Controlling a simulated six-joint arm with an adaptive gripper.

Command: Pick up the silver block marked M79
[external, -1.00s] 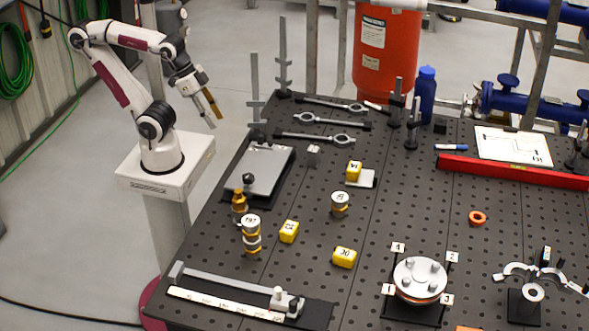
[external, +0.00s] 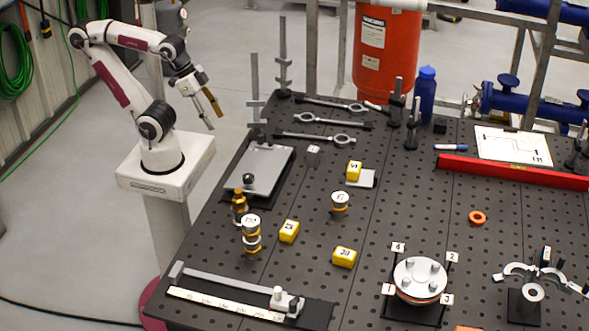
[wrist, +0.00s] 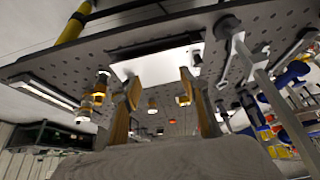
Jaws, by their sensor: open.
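A small silver-grey block (external: 313,155) stands on the dark perforated table, right of the flat silver plate; a mark on it is too small to read. My gripper (external: 213,116) hangs in the air off the table's left edge, well apart from this block, with its fingers pointing down. In the wrist view my gripper (wrist: 160,88) is open, its two tan fingers wide apart with nothing held between them. I cannot surely pick out the block in the wrist view.
The silver plate (external: 264,168) lies near the table's left edge. Yellow blocks (external: 289,231) and banded cylinder stacks (external: 251,236) stand in front. Tall grey posts (external: 283,60) rise at the back left, by ring-ended tools (external: 322,137). A red beam (external: 510,172) lies right.

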